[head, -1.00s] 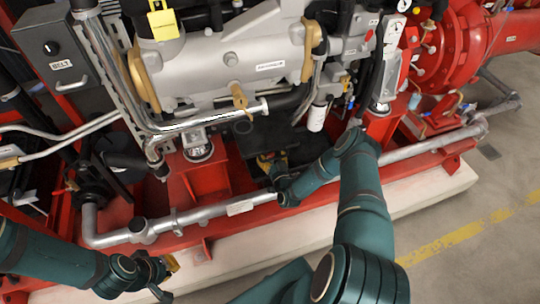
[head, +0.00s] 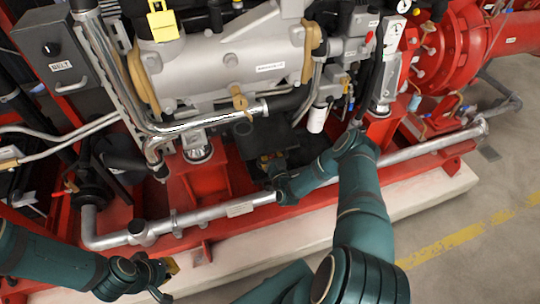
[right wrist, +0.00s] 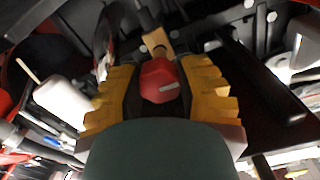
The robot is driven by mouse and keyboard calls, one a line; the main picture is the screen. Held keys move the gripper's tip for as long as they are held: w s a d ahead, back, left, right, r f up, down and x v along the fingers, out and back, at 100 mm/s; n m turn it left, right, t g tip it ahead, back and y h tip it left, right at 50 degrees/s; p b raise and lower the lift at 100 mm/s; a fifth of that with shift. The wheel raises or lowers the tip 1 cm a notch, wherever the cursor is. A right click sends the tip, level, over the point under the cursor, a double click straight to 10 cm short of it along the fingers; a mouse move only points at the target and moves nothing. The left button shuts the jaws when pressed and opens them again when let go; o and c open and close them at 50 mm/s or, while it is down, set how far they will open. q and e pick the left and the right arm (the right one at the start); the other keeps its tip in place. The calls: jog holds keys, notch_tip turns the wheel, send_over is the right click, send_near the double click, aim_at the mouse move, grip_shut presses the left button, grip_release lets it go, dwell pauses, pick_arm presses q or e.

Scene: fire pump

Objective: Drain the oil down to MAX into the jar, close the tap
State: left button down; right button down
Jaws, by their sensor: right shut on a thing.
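In the right wrist view a red tap handle (right wrist: 158,82) sits between the yellow-padded fingers of my right gripper (right wrist: 160,95), which is shut on it. A brass piece (right wrist: 156,40) shows just beyond the handle. In the head view my right gripper (head: 270,165) reaches under the grey engine into a dark recess, mostly hidden by its own wrist. My left gripper (head: 168,279) is at the lower left, in front of the red base frame, with its fingers apart and nothing seen between them. I cannot make out the jar or an oil level mark.
The grey engine (head: 230,60) hangs over the right gripper. A silver pipe (head: 210,212) runs along the red frame in front. A white cylinder (head: 317,118) hangs right of the recess. A red pump housing (head: 440,50) stands at the right. The floor (head: 480,225) there is clear.

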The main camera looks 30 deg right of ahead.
jog(key=m, duration=0.4)
jog(key=shift+m, duration=0.4)
jog(key=m, duration=0.4)
jog(key=shift+d+m, duration=0.1)
jog(key=shift+m, duration=0.2)
jog(key=m, duration=0.4)
jog(key=shift+m, duration=2.1)
jog(key=c, duration=0.6)
grip_release()
